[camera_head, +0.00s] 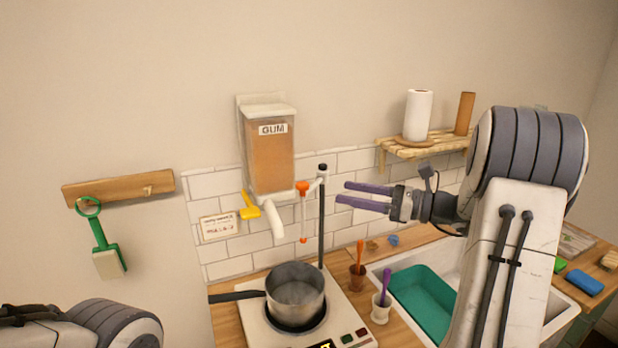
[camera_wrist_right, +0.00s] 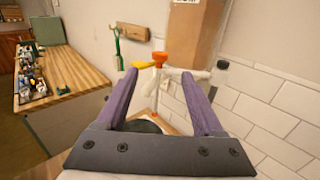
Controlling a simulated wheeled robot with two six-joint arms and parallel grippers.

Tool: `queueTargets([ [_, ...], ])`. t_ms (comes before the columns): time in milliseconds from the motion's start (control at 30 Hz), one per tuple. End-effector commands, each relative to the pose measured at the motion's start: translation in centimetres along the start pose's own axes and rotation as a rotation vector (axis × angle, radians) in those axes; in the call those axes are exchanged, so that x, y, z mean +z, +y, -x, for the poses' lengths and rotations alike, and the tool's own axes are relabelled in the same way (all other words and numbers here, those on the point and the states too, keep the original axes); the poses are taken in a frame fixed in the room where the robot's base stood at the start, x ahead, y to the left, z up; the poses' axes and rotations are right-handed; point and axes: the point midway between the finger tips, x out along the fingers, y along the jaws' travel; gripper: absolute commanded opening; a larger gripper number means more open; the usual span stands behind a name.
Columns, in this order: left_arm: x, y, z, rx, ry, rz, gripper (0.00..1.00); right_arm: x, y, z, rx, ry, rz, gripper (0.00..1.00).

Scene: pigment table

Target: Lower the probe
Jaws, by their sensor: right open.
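The probe (camera_head: 303,212) is a thin rod with an orange top. It hangs upright from a white arm on a black stand (camera_head: 321,215), above and behind a grey pot (camera_head: 296,288) on a hot plate (camera_head: 345,325). The orange top also shows in the right wrist view (camera_wrist_right: 160,58), between my fingers. My right gripper (camera_head: 341,193) has purple fingers and is open and empty. It is to the right of the probe, apart from it, pointing left. In the right wrist view the pot is mostly hidden behind the gripper. My left gripper is out of view; only part of that arm shows.
A gum dispenser (camera_head: 271,150) with a yellow lever (camera_head: 249,207) hangs left of the stand. Two small cups with orange (camera_head: 358,275) and purple (camera_head: 381,305) tools stand right of the hot plate. A sink with a teal basin (camera_head: 428,303) lies below my right arm.

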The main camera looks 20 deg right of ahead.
Motion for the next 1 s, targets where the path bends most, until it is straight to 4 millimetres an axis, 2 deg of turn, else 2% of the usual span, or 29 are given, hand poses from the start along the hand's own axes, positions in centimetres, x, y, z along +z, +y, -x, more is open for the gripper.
queueTargets([
  [533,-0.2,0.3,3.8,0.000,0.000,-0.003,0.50,0.3,0.0,-8.8,0.001,-0.002,-0.001,0.69],
  [700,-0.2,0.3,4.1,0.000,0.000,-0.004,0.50,0.1,-0.1,-10.0,-0.002,0.000,0.000,0.69],
  [967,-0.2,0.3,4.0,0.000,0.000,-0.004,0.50,0.0,-0.1,-10.1,-0.003,0.000,0.001,0.69],
  [1000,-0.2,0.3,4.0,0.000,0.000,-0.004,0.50,0.0,-0.1,-10.1,-0.003,0.000,0.001,0.65],
])
